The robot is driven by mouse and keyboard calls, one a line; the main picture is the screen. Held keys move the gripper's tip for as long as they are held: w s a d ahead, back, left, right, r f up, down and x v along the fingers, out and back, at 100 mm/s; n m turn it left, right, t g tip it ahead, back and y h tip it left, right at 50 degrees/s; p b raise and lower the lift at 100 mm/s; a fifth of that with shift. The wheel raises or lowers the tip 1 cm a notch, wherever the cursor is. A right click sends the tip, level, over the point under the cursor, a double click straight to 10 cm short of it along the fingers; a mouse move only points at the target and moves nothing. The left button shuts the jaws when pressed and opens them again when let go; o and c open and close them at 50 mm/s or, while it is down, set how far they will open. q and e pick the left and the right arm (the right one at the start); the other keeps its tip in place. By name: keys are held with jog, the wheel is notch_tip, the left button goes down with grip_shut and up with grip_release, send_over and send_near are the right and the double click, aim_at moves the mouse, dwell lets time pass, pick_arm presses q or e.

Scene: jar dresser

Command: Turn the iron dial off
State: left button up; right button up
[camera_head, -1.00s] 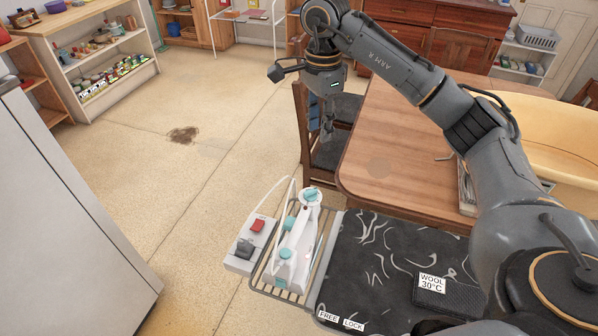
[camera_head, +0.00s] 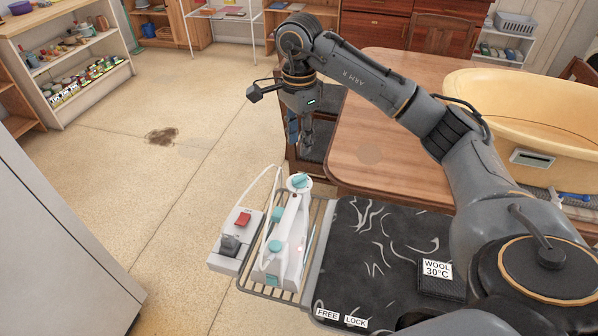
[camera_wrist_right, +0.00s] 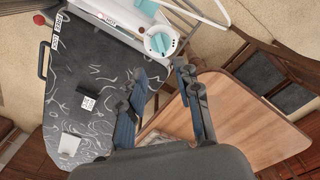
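A white iron with teal parts (camera_head: 285,249) lies on the wire rack at the left end of the ironing board. Its round white dial with a teal knob (camera_head: 299,182) is at the iron's far end; the dial (camera_wrist_right: 159,42) also shows in the right wrist view. My right gripper (camera_head: 307,146) hangs beyond the dial, apart from it and pointing down. In the wrist view its two fingers (camera_wrist_right: 160,72) are spread with nothing between them, and the dial lies just past the tips. My left gripper is out of view.
A grey box with a red switch (camera_head: 232,240) stands left of the iron. The dark board (camera_head: 375,265) carries a "WOOL 30°C" label (camera_head: 437,268). A wooden table (camera_head: 390,150) with a yellow tub (camera_head: 525,115) and a chair stand beyond.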

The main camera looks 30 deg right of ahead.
aim_at(299, 176)
notch_tip(299, 176, down, 10)
jog(key=shift+p, duration=1.25)
jog(key=shift+f, duration=0.25)
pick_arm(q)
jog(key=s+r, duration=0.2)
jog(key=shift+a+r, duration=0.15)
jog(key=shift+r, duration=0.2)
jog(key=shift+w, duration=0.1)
pick_arm(e)
grip_shut()
